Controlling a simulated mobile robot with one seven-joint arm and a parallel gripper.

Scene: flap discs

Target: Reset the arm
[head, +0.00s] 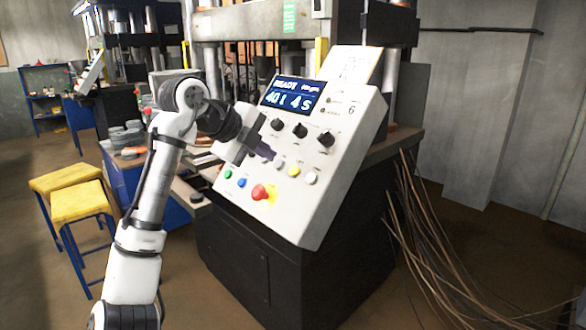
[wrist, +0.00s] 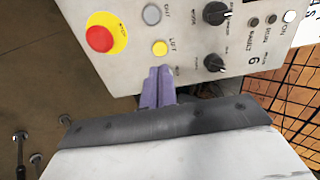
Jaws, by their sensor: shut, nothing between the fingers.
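My arm reaches up from the lower left in the head view, and my gripper (head: 268,154) is in front of a sloped white control panel (head: 335,185). The gripper is shut and empty. In the wrist view its purple fingers (wrist: 158,88) are pressed together, with their tips just below the yellow button (wrist: 160,48) in the picture. I cannot tell whether the tips touch the panel. The panel carries black knobs (head: 300,130), a lit blue display (head: 291,96) and a red emergency button on yellow (head: 260,192).
The panel sits on a dark machine base (head: 260,270). Two yellow-topped stools (head: 80,207) stand at the left. Loose cables (head: 410,220) hang to the floor at the right. A blue shelf (head: 47,98) stands at the back left.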

